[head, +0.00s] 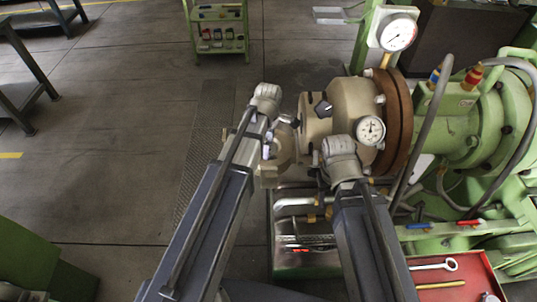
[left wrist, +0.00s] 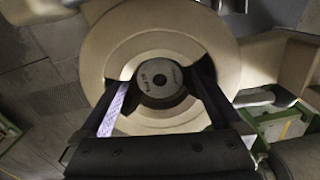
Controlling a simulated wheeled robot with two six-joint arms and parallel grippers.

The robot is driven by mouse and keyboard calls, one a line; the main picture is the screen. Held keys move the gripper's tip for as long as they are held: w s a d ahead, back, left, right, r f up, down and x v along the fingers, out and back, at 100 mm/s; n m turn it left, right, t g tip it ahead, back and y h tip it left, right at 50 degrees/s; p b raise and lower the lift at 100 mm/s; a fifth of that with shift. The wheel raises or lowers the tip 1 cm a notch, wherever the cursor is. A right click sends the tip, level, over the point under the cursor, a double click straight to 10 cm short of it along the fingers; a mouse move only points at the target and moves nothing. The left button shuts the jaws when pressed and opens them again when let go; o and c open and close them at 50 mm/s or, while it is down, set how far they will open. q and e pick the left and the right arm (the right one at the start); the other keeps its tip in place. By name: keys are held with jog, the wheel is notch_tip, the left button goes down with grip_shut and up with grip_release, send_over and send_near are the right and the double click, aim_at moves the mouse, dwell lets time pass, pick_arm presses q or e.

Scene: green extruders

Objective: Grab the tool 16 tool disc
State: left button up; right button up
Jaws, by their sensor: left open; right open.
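The tool 16 tool disc (left wrist: 205,40) fills the middle of the left wrist view as a wide beige disc. Its small dark grey hub (left wrist: 158,79) carries pale lettering, which reads upside down and is hard to make out. My left gripper (left wrist: 161,78) is open, with one black finger on each side of the hub. I cannot tell whether the fingers touch it. In the head view a beige disc-like part (head: 283,150) shows beside my left wrist, partly hidden by it. My right gripper (head: 325,172) is open near the extruder's front, its fingers mostly hidden.
The beige extruder head (head: 318,110) with a brown flange (head: 399,120) and gauges (head: 371,130) stands close to my right arm. A steel tray with tools (head: 305,258) and a red tray (head: 480,270) lie below. A green cart (head: 220,45) stands behind.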

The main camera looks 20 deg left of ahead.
pick_arm(q)
grip_shut()
dwell(0.7)
